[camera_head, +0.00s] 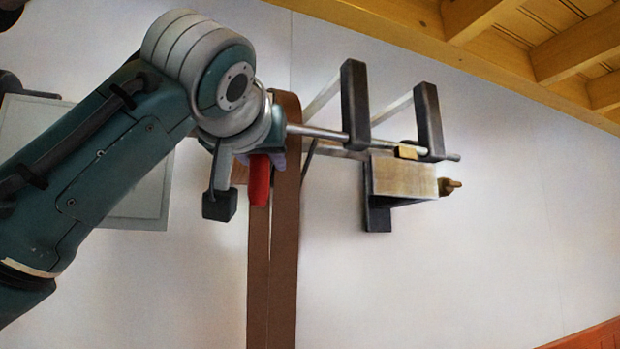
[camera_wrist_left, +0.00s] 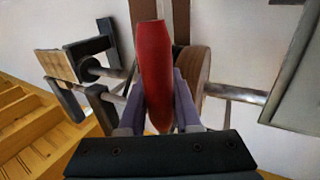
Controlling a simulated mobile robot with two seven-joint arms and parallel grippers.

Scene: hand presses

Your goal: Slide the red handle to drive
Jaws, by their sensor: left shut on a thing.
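The red handle (camera_head: 259,180) hangs below my left wrist in the head view. In the left wrist view the red handle (camera_wrist_left: 154,75) stands between the two purple-grey fingers of my left gripper (camera_wrist_left: 158,102), which is shut on it. In the head view my left gripper (camera_head: 262,160) is mostly hidden behind my wrist. A metal rod (camera_head: 318,132) runs right from behind the wrist through two dark upright brackets (camera_head: 355,105). My right gripper is in neither view.
A wooden block (camera_head: 402,177) with a small knob (camera_head: 450,186) sits below the rod. A brown vertical post (camera_head: 285,250) stands beside the handle. A grey panel (camera_head: 140,185) is at the left, partly behind my arm. Yellow beams (camera_head: 480,15) cross the top right.

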